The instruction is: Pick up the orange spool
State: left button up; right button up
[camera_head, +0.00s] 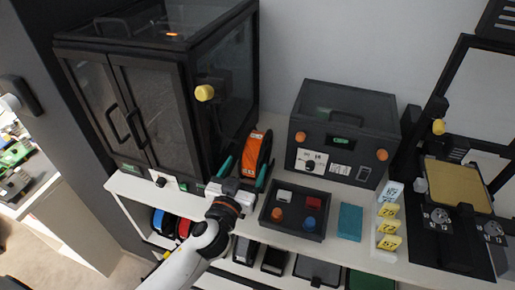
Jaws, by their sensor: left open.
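The orange spool (254,148), with a black rim, stands upright on the white shelf top between the enclosed cabinet and the dark box. My left gripper (245,168) is open just in front of it. Its two teal fingers point toward the spool, one on each side of its lower near part. I cannot tell whether the fingers touch it. The spool's lower end is partly hidden by the gripper. My right gripper is not in view.
A black glass-doored cabinet (150,95) stands close on the left. A dark box (345,135) with orange knobs is on the right. A compartment tray (322,236) of small parts, a teal block (350,222) and yellow number tags (388,226) sit at the front. A printer with a gold plate (457,186) is far right.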

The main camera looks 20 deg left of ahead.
aim_at(253, 147)
pick_arm(q)
jog(key=shift+w+r+p, duration=0.1)
jog(key=shift+w+p, duration=0.2)
jog(key=shift+w, duration=1.25)
jog(key=shift+w+p, duration=0.3)
jog(key=shift+w, duration=0.05)
jog(key=w+p, duration=0.1)
jog(key=w, duration=0.2)
jog(key=shift+w+a+r+p, duration=0.15)
jog(key=shift+w+r+p, duration=0.1)
jog(key=shift+p, duration=0.15)
jog(key=shift+w+f, duration=0.25)
jog(key=shift+w, duration=0.3)
jog(key=shift+s, duration=0.1)
jog(key=c, duration=0.5)
jog(key=shift+r, duration=0.1)
grip_shut()
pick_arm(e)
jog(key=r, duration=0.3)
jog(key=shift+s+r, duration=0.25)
